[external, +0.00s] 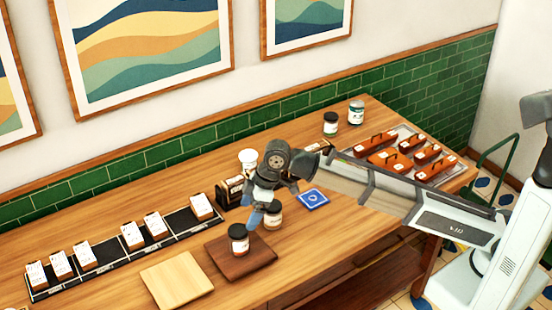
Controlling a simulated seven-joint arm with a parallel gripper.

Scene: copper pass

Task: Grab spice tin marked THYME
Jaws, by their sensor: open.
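Two more stand at the back right: a dark-lidded tin (331,125) and a white-and-green tin (356,114). The lettering is too small to read, so I cannot tell which is marked THYME. My gripper (255,217) is open and points down close above the board, between the two nearer tins. It partly covers the rear one; I cannot tell whether it touches either.
A pale wooden board (176,280) lies left of the dark board (250,266). A black rack (103,255) with several white-topped boxes runs along the left. A blue square coaster (313,199) lies right of the gripper. A metal tray (447,159) holds several orange-brown handled blocks.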

